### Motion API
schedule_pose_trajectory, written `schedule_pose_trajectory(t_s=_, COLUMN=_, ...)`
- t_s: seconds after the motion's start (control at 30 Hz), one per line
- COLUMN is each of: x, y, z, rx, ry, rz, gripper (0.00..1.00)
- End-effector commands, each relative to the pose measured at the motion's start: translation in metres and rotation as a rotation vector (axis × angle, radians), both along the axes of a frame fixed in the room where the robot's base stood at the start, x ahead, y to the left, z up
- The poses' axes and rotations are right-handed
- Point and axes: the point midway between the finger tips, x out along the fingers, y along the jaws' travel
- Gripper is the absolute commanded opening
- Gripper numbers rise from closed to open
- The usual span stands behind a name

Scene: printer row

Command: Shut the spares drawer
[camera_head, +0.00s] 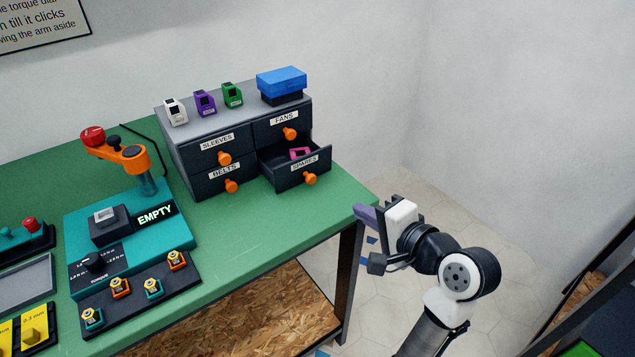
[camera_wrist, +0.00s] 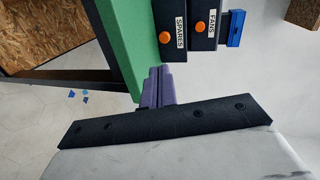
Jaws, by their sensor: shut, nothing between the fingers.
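The spares drawer (camera_head: 298,178) is the lower right drawer of a dark cabinet (camera_head: 190,150) on the green table. It stands pulled out, with a magenta part (camera_head: 300,154) inside and an orange knob (camera_head: 310,179) on its front. In the wrist view the SPARES front (camera_wrist: 171,30) is at the top, with its orange knob (camera_wrist: 165,37). My gripper (camera_head: 366,215) is shut and empty, off the table's right corner, to the right of and apart from the drawer. Its purple fingers also show in the wrist view (camera_wrist: 159,76).
The fans (camera_head: 283,126), sleeves (camera_head: 218,148) and belts (camera_head: 226,178) drawers are closed. A blue box (camera_head: 281,80) and several small coloured parts sit on the cabinet. A teal press fixture (camera_head: 120,235) stands on the table (camera_head: 225,248) to the left. The tabletop before the drawer is clear.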

Motion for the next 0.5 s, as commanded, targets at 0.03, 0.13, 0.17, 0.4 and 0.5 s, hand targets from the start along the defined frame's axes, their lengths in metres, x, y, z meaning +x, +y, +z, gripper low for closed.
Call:
schedule_pose_trajectory(t_s=0.03, x=0.000, y=-0.002, z=0.002, rx=0.021, ry=0.025, rz=-0.011, gripper=0.00)
schedule_pose_trajectory(t_s=0.13, x=0.001, y=-0.002, z=0.001, rx=0.048, ry=0.056, rz=-0.024, gripper=0.00)
schedule_pose_trajectory(t_s=0.17, x=0.002, y=-0.001, z=0.001, rx=0.051, ry=0.059, rz=-0.025, gripper=0.00)
schedule_pose_trajectory(t_s=0.4, x=0.027, y=0.018, z=-0.009, rx=0.052, ry=0.062, rz=-0.022, gripper=0.00)
schedule_pose_trajectory(t_s=0.5, x=0.044, y=0.031, z=-0.016, rx=0.053, ry=0.062, rz=-0.021, gripper=0.00)
